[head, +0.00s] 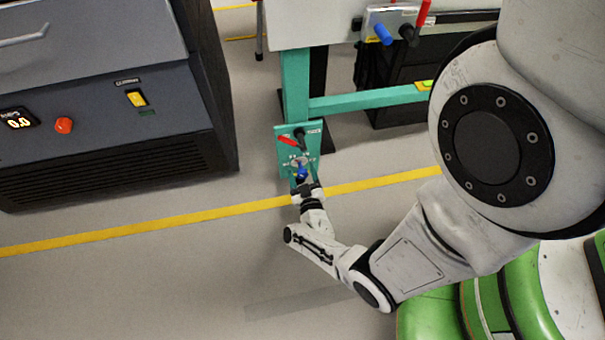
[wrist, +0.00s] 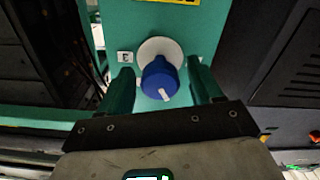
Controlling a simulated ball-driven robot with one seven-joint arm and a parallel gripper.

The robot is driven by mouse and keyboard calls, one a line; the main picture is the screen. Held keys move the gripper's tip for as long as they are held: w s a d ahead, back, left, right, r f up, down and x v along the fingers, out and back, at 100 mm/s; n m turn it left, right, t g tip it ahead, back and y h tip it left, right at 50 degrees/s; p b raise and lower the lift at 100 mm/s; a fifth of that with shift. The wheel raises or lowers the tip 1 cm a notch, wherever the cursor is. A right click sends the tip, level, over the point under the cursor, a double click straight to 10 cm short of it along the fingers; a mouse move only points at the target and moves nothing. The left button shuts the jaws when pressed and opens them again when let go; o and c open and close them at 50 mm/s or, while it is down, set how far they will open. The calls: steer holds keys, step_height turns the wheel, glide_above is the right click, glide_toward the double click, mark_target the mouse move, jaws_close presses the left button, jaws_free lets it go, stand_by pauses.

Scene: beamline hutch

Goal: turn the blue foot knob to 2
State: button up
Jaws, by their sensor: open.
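The blue foot knob (head: 301,172) is on a teal plate (head: 284,150) low on the leg of the teal frame. In the wrist view the blue knob (wrist: 159,80) sits in front of a round white dial (wrist: 160,47), with a white pointer mark aimed down and slightly right. The dial's numbers cannot be read. My gripper (head: 306,183) is at the plate, and in the wrist view its two fingers (wrist: 160,92) stand open on either side of the knob, with a gap on each side. A small white label (wrist: 125,57) is left of the dial.
A red lever (head: 287,141) and a black knob (head: 299,134) are above the blue knob on the same plate. A dark cabinet (head: 110,165) with a red button stands to the left. A teal crossbar (head: 365,100) runs right. The floor in front is clear.

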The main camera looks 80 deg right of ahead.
steer(key=shift+c, duration=0.5)
steer(key=c, duration=1)
steer(key=shift+o, duration=0.2)
steer(key=shift+m, duration=0.4)
steer(key=m+b, duration=0.2)
steer(key=m, duration=0.3)
steer(key=shift+f, duration=0.1)
steer(key=m+b, duration=0.1)
steer(key=m, duration=0.5)
steer(key=shift+s, duration=0.1)
steer(key=o, duration=1.1)
steer(key=shift+c, duration=0.2)
